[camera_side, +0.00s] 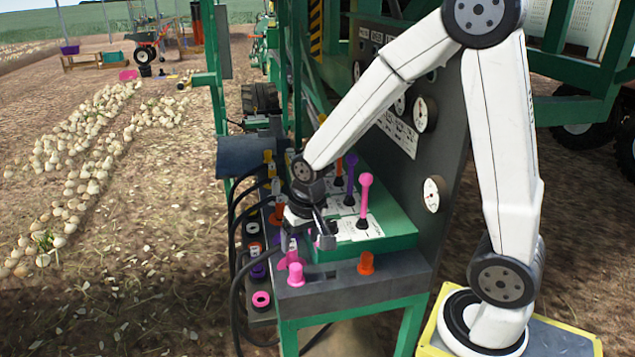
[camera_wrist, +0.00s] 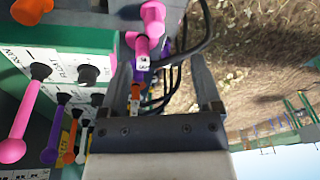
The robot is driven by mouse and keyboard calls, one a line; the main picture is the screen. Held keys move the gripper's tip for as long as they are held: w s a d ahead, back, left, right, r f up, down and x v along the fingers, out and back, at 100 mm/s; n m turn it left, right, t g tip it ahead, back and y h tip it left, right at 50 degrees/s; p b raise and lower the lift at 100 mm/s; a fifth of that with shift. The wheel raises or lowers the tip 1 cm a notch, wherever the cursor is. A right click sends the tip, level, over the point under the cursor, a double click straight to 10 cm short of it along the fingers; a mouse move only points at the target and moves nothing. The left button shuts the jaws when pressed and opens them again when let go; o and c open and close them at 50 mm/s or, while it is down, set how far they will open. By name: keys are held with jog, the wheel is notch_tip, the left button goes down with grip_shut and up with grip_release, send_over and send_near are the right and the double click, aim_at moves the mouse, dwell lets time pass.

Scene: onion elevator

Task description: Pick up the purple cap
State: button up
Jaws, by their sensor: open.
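A small purple piece that looks like the purple cap (camera_wrist: 140,75) shows between my fingers in the wrist view, nearer the left finger and partly hidden. In the side view a purple piece (camera_side: 258,271) sits on the low rack at the left of the console, between a pink ring and a red-orange piece. My gripper (camera_side: 304,240) points down over the console's left front corner, above and right of that purple piece. In the wrist view my gripper (camera_wrist: 160,66) is open, its fingers apart and holding nothing.
A pink cap (camera_side: 295,274) and an orange cap (camera_side: 366,264) stand on the front ledge. A pink lever (camera_side: 365,190) and a purple lever (camera_side: 350,175) rise from the green console close to my gripper. Black hoses (camera_side: 236,260) loop down at the left. Open ground lies beyond.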

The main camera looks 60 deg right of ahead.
jog(key=w+d+f+m, duration=0.3)
jog(key=w+d+m, duration=0.2)
jog(key=m, duration=0.1)
jog(key=w+d+f+m+g, duration=0.1)
jog(key=w+d+f+m, duration=0.2)
jog(key=w+d+m, duration=0.2)
jog(key=w+d+f+m+g, duration=0.1)
jog(key=w+d+f+m, duration=0.2)
jog(key=w+d+m, duration=0.3)
jog(key=shift+w+d+f+m, duration=0.1)
jog(key=shift+w+m, duration=0.2)
jog(key=shift+w, duration=0.35)
jog(key=shift+f, duration=0.15)
jog(key=shift+f, duration=3.75)
